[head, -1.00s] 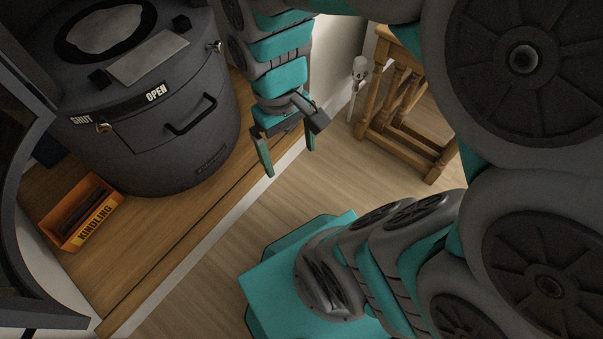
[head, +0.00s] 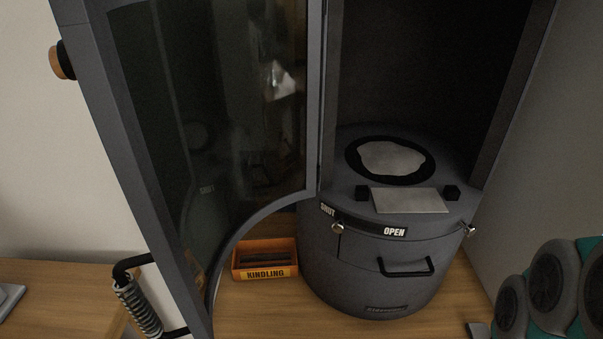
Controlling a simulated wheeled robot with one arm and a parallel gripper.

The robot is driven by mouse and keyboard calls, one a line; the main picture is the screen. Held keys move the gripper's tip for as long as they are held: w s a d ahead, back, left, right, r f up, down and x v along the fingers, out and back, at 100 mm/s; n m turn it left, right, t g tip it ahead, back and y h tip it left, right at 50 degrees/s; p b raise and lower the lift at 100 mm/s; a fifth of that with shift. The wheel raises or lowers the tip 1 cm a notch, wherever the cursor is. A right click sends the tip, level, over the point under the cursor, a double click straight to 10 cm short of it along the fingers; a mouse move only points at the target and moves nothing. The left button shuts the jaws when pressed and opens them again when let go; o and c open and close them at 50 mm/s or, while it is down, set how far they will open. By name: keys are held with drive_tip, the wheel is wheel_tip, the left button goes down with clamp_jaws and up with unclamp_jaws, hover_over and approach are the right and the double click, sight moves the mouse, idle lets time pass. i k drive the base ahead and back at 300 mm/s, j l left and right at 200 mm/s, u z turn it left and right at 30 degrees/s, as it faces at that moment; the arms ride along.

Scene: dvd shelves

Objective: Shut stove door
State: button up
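The stove (head: 385,280) is a dark grey rounded body with a tall dark opening above it. Its glass door (head: 235,110) has a dark grey frame and stands swung open to the left, hinged beside the opening. A coiled metal handle (head: 138,305) sticks out at the door's lower left edge, and a round knob with an orange-brown rim (head: 62,62) sits at its upper left. My arm shows only at the lower right.
An orange kindling box (head: 265,260) stands on the wooden ledge left of the stove body, below the open door. A lower drawer handle (head: 405,268) and "SHUT/OPEN" label are on the stove front. A pale wall is at the right.

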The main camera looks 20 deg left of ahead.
sight(205, 114)
drive_tip(key=j+u, duration=0.1)
drive_tip(key=u, duration=0.3)
drive_tip(key=k+j+u, duration=0.1)
drive_tip(key=u, duration=0.35)
drive_tip(key=j+u, duration=0.15)
drive_tip(key=u, duration=0.25)
drive_tip(key=j+u, duration=0.15)
drive_tip(key=u, duration=0.3)
drive_tip(key=k, duration=0.05)
